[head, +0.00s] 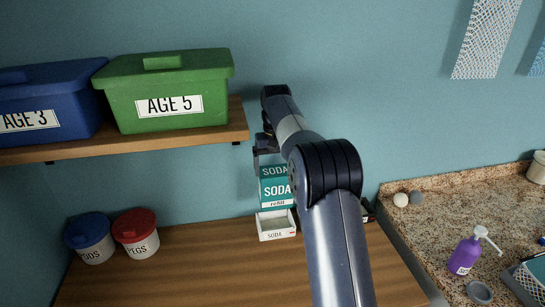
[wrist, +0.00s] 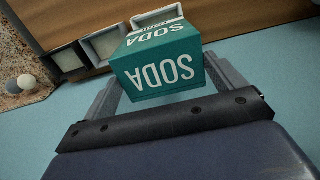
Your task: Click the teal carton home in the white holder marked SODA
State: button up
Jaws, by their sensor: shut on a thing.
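The teal carton (head: 276,187), lettered SODA and refill, hangs upright against the back wall side in the head view. In the wrist view the carton (wrist: 160,68) sits between the two fingers of my gripper (wrist: 163,82), which is shut on it. In the head view my gripper (head: 268,150) is at the carton's top, partly hidden by my arm. The white holder marked SODA (head: 276,236) stands on the wooden counter just below the carton. Its visible inside looks empty. In the wrist view a white rim (wrist: 157,16) shows behind the carton, which hides most of it.
A blue-lidded tub (head: 90,238) and a red-lidded tub (head: 136,233) stand left. A shelf (head: 237,122) with a green bin (head: 170,90) is above left.

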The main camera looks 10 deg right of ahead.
jog(key=shift+w+f, duration=0.1)
jog(key=shift+f, duration=3.65)
jog(key=shift+f+b, duration=0.55)
jog(key=shift+f, duration=0.55)
jog(key=shift+f+b, duration=0.3)
jog(key=shift+f, duration=0.65)
jog(key=o, duration=1.6)
jog(key=shift+r, duration=0.1)
notch_tip(320, 180, up, 11)
jog(key=shift+f+b, duration=0.1)
jog(key=shift+b, duration=0.5)
